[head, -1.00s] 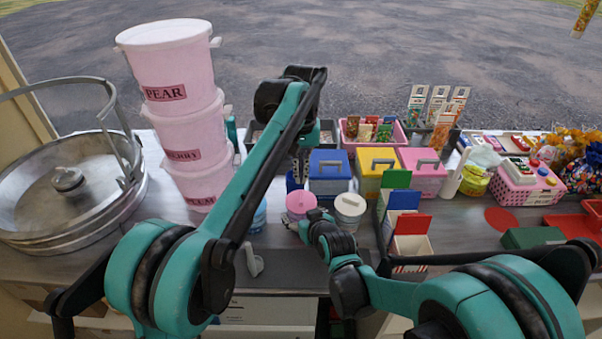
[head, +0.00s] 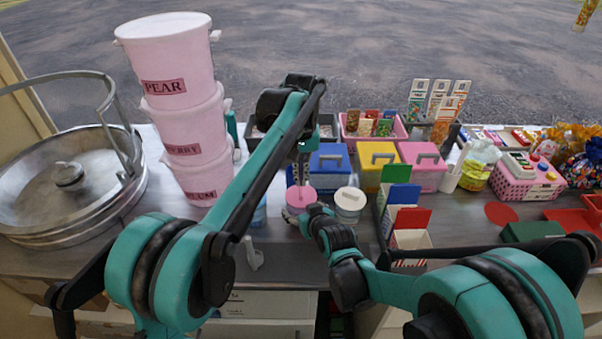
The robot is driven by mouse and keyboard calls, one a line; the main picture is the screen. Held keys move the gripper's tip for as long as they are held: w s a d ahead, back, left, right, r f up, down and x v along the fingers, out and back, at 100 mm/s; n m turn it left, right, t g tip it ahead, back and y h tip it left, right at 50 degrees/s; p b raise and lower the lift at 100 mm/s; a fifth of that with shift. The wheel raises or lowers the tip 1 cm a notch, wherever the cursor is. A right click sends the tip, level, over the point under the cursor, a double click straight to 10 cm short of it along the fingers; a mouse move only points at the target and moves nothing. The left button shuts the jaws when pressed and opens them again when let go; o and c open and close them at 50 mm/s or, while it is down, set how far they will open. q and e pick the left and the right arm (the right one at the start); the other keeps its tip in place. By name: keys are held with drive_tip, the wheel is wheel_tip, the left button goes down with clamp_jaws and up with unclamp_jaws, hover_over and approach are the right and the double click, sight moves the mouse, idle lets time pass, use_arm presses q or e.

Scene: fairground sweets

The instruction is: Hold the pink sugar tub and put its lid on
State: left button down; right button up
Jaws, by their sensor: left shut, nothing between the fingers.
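The pink sugar tub stands near the front of the counter, its body mostly hidden by my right gripper. A round pink lid (head: 301,197) shows on top of it and looks level; I cannot tell how tightly it sits. My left gripper (head: 301,178) points down just above the lid's far part, shut and empty; whether it touches the lid is unclear. My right gripper (head: 296,215) is low at the tub's front side. Its fingers are small and partly hidden by its wrist, so its grip is unclear.
A white-lidded tub (head: 350,199) stands close to the right. A blue tub (head: 259,214) is to the left, beside stacked pink buckets (head: 183,90). Blue (head: 329,160), yellow (head: 374,158) and pink boxes (head: 423,160) stand behind. Striped cartons (head: 410,240) are at right.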

use_arm(q)
drive_tip(key=shift+f, duration=1.25)
drive_tip(key=shift+r, duration=2.75)
drive_tip(key=shift+f, duration=0.25)
use_arm(e)
drive_tip(key=shift+f, duration=0.25)
use_arm(q)
drive_tip(key=shift+f+b, duration=0.3)
drive_tip(key=shift+b, duration=0.2)
use_arm(e)
drive_tip(key=shift+f, duration=0.25)
drive_tip(key=o, duration=1)
